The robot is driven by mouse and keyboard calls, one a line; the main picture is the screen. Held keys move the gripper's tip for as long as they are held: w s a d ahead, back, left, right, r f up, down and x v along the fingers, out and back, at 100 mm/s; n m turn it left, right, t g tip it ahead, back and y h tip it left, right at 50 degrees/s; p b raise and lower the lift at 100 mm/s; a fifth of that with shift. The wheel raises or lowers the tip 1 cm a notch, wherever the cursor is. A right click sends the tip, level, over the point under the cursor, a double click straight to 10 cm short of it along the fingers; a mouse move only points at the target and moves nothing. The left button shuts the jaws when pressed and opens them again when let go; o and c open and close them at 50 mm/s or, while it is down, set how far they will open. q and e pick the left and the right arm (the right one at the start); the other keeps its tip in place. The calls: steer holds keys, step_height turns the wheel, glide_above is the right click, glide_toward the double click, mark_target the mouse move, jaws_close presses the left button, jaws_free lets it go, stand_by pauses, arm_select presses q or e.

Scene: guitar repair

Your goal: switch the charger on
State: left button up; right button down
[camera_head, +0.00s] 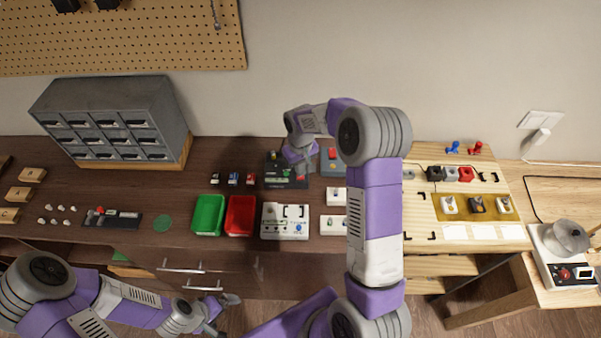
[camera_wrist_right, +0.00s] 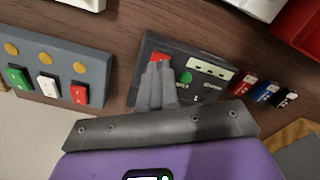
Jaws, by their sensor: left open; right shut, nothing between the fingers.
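The charger seems to be the dark box (camera_head: 272,181) on the dark bench top, with a red switch and a green round part. In the right wrist view the dark box (camera_wrist_right: 215,92) shows its red switch (camera_wrist_right: 156,58) and a pale slotted strip. My right gripper (camera_wrist_right: 158,68) is shut and empty, its fingertips over the box beside the red switch, partly covering it. I cannot tell whether they touch. In the head view my right gripper (camera_head: 304,166) hides part of the box. My left gripper (camera_head: 228,308) is open and empty, low in front of the bench.
A grey panel (camera_wrist_right: 57,63) with green, white and red switches stands beside the box. Small red, blue and black blocks (camera_wrist_right: 266,91) lie on its other side. Green (camera_head: 208,214) and red (camera_head: 241,215) trays and a white panel (camera_head: 284,222) are nearer the front edge.

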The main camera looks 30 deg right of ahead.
steer(key=shift+f+b, duration=0.7)
steer(key=shift+f, duration=0.3)
stand_by(0.8)
steer(key=shift+s, duration=0.1)
steer(key=shift+r+p, duration=2.5)
steer(key=shift+r, duration=1)
